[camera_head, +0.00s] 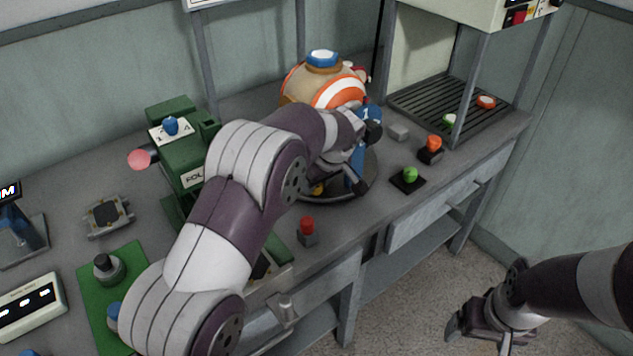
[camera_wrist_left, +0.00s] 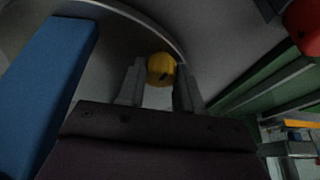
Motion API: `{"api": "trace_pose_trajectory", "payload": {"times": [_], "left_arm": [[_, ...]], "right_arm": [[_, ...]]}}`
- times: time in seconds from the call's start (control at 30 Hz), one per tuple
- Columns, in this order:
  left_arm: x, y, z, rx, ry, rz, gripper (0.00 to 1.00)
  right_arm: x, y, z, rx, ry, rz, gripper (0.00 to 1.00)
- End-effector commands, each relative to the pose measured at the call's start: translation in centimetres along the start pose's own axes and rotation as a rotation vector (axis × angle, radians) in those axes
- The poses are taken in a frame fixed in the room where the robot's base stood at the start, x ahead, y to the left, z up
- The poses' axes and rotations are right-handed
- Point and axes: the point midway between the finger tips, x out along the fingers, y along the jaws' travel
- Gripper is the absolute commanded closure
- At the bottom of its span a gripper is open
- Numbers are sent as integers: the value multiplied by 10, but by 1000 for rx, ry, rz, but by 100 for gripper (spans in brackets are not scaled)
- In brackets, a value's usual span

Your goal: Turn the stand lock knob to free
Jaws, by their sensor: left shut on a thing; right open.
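The stand lock knob looks to be the small yellow round knob (camera_wrist_left: 160,68) with a dark mark on it, low at the stand. In the left wrist view it sits between the fingers of my left gripper (camera_wrist_left: 158,84), which is shut on it. In the head view only a bit of the yellow knob (camera_head: 318,188) shows past my left arm. The stand has a blue upright (camera_head: 358,172) and a round grey base (camera_head: 345,197) and stands by a large striped ball (camera_head: 325,88). My right gripper (camera_head: 475,330) is open and empty, off the table at the lower right.
A green machine (camera_head: 180,150) stands left of my left arm. A red button (camera_head: 307,225) is near the table's front edge. A green button (camera_head: 410,175) and an orange button (camera_head: 433,145) are to the right. A slatted rack (camera_head: 450,100) is at the back right.

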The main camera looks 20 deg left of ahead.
Motion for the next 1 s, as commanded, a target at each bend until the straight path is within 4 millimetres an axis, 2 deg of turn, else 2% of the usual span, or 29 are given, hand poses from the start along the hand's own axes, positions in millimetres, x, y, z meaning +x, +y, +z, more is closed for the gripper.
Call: {"api": "trace_pose_trajectory", "payload": {"times": [0.17, 0.2, 0.23, 0.27, 0.53, 0.67, 0.77, 0.83, 0.97, 1.0], "left_arm": [[0, 0, 0, 0, -1, 0, 95], [0, 0, 0, 1, -1, 0, 52], [0, 0, 0, 1, -1, 0, 42], [0, 0, 0, 1, -1, 0, 39], [0, 0, 0, 6, -1, 2, 39], [-5, -1, -2, 101, -1, 42, 39], [-12, -3, -5, 268, -2, 110, 39], [-15, -4, -6, 394, -4, 161, 39], [-15, -4, -7, 585, -5, 242, 39], [-10, -4, -5, 636, -5, 264, 39]], "right_arm": [[0, 0, 0, 0, 0, 0, 15], [0, 0, 0, 0, 0, 0, 15], [0, 0, 0, 0, 0, 0, 15], [0, 0, 0, 0, 0, 0, 15], [-1, 0, 0, 0, 0, 0, 15], [-13, 0, -2, 0, 0, 0, 15], [-37, 0, -4, 0, 0, 0, 15], [-61, 0, -7, 0, 0, 0, 15], [-97, 0, -12, 0, 0, 0, 15], [-99, 0, -12, 0, 1, 0, 15]]}}
